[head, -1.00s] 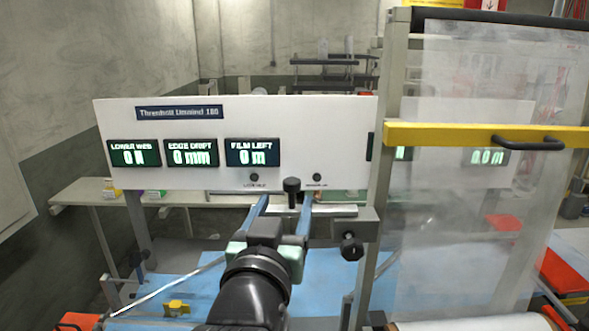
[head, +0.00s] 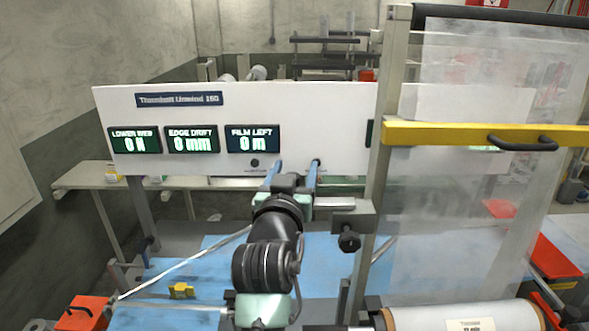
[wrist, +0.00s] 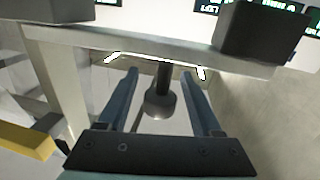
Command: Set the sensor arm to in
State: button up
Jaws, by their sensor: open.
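A dark round knob on a short stem (wrist: 160,103) shows in the wrist view, below a pale metal bar (wrist: 110,42). I cannot tell for sure that this is the sensor arm's knob. My gripper (wrist: 160,75) is open, with its two blue fingers on either side of the stem and knob and a gap visible on both sides. In the head view my gripper (head: 296,166) is in front of the white panel's lower edge, and my wrist hides the knob. The pale bar (head: 335,204) runs right to a dark clamp block (head: 352,222).
The white panel (head: 300,120) carries lit displays reading zero. A frame post (head: 385,170), a yellow bar (head: 470,135) and a clear film sheet (head: 450,230) stand to the right. A film roll (head: 460,318) lies at the lower right. A blue surface (head: 200,285) lies below.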

grip_shut()
dwell(1.4)
